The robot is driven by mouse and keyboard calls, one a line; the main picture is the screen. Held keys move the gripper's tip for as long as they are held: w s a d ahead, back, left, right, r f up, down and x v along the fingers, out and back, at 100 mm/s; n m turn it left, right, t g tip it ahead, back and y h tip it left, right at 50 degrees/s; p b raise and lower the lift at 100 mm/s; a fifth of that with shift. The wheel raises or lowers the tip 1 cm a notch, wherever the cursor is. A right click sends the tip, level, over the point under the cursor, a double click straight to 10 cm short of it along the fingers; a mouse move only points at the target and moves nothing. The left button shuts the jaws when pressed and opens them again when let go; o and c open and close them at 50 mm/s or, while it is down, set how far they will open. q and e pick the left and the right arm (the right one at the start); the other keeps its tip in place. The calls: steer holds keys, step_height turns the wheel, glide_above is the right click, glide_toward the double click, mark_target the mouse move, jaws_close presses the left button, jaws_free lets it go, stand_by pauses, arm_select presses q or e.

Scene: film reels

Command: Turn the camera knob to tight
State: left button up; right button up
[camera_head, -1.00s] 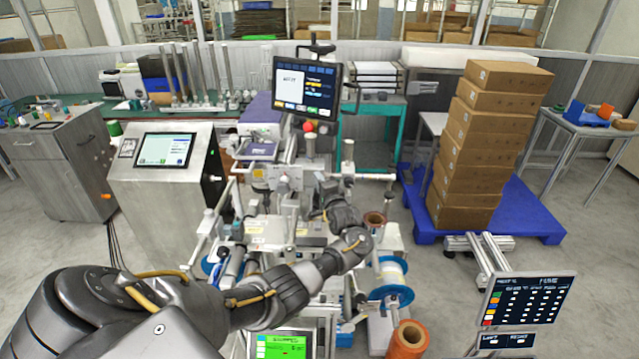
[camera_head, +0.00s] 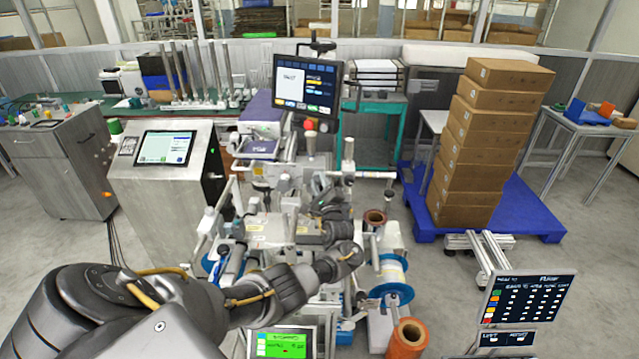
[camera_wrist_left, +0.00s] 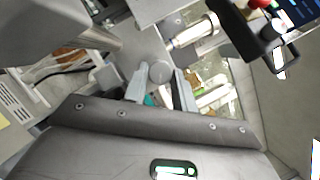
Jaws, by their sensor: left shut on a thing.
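My left gripper (camera_head: 322,186) reaches into the middle of the machine in the head view, with its wrist behind it hiding part of the frame. In the left wrist view its two fingers (camera_wrist_left: 162,80) stand on either side of a small round grey knob (camera_wrist_left: 160,72) and are shut on it. The knob sits on a grey metal part. Any tight or loose marking on it is too small to read. In the head view the knob cannot be told apart from the gripper and metal parts. My right gripper is not in view.
A monitor (camera_head: 306,86) stands above the machine, with a red button (camera_head: 309,125) below it. White-and-blue reels (camera_head: 392,280) and an orange roll (camera_head: 408,338) are at the right. A steel cabinet (camera_head: 165,190) stands left. Stacked boxes (camera_head: 485,140) stand at the back right.

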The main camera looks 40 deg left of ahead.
arm_select(q)
steer(key=shift+m, duration=0.3)
steer(key=o, duration=1)
steer(key=b+v, duration=0.1)
steer(key=v, duration=1)
steer(key=shift+b, duration=0.35)
steer(key=shift+a+f, duration=0.1)
